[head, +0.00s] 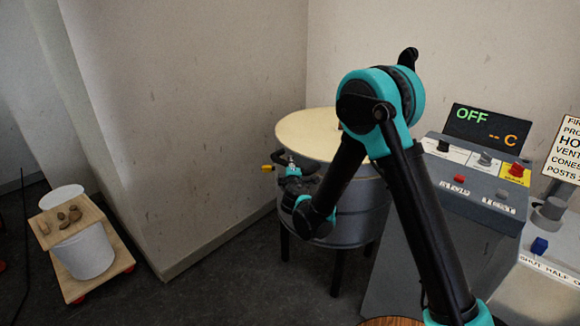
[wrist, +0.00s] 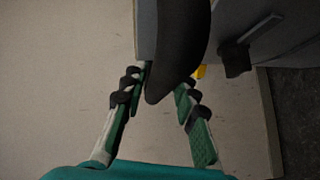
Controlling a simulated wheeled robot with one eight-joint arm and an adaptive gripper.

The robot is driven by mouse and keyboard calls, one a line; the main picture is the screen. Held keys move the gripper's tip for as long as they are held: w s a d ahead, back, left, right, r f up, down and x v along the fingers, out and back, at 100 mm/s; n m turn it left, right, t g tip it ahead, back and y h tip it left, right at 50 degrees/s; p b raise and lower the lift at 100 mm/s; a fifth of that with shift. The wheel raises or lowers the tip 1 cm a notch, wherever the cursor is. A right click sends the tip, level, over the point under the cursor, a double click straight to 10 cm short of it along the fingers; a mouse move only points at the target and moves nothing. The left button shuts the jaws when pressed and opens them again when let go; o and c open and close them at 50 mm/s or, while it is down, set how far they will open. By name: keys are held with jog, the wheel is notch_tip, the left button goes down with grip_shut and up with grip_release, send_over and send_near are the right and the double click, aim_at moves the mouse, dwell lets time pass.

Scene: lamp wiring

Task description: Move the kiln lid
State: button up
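The kiln (head: 345,222) is a round grey metal drum on black legs. Its lid (head: 305,133) has a cream top and lies level on the drum; my arm hides its right part. My gripper (head: 284,163) is at the lid's left front edge, beside a black curved handle (head: 277,156). In the wrist view a thick black handle (wrist: 182,45) comes down between my two fingers (wrist: 160,82). The fingers stand apart; the left fingertip is close to the handle, and I cannot tell if it touches. A small yellow piece (head: 267,168) shows just left of the gripper.
A control desk (head: 470,190) with an OFF display (head: 485,127) stands right of the kiln. A wall corner (head: 185,150) rises close on the left. A low wheeled cart (head: 118,262) with white buckets (head: 86,252) stands far left. Dark floor between is clear.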

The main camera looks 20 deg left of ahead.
grip_shut()
jog(key=w+d+r+m+g, duration=0.1)
jog(key=w+r, duration=0.1)
jog(key=r, duration=1.2)
jog(key=w+d+r+m+g, duration=0.1)
jog(key=w+r+g, duration=0.1)
jog(key=r, duration=1.2)
jog(key=shift+w+d+m, duration=0.15)
jog(key=shift+w+m, duration=0.15)
jog(key=shift+w, duration=0.55)
jog(key=shift+o, duration=2.3)
grip_release()
jog(key=shift+s, duration=0.1)
